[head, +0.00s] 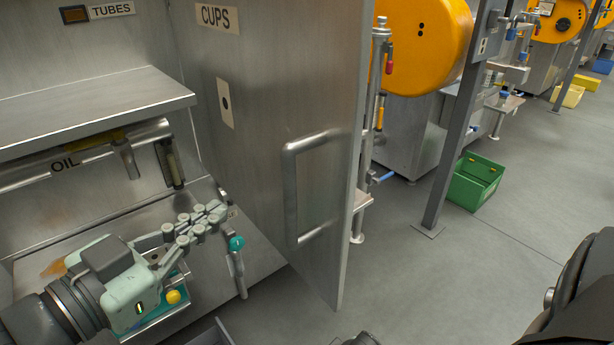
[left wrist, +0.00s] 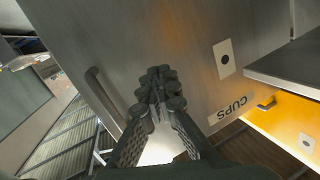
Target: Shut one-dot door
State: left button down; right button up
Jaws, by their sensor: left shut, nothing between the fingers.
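The one-dot door (head: 265,120) is a large grey metal panel with a CUPS label, a white plate with a single black dot (head: 226,103) and a bar handle (head: 291,190). It stands swung open, out from the cabinet. In the left wrist view the door (left wrist: 190,50) fills the middle, with its dot plate (left wrist: 224,59) and handle (left wrist: 103,92). My left gripper (head: 219,211) is shut and empty, on the cabinet side of the door, low and near its inner face. I cannot tell whether it touches the door. My right gripper is not in view.
A shelf (head: 90,105) and an OIL pipe (head: 85,155) are inside the cabinet at left. A tap with a teal knob (head: 236,244) is just below my left gripper. A grey post (head: 455,130) and a green crate (head: 475,182) stand beyond the door.

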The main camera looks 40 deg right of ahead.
pick_arm(q)
jog(key=s+a+r+m+g+h, duration=0.1)
jog(key=s+a+r+g, duration=0.1)
jog(key=s+r+g, duration=0.3)
jog(key=s+a+r+m+g+h, duration=0.1)
jog(key=s+a+r, duration=0.2)
jog(key=s, duration=0.3)
jog(key=b, duration=0.4)
send_near(339, 171)
jog(key=d, duration=0.5)
jog(key=shift+d, duration=0.2)
jog(key=shift+d+f, duration=0.1)
jog(key=shift+d, duration=0.65)
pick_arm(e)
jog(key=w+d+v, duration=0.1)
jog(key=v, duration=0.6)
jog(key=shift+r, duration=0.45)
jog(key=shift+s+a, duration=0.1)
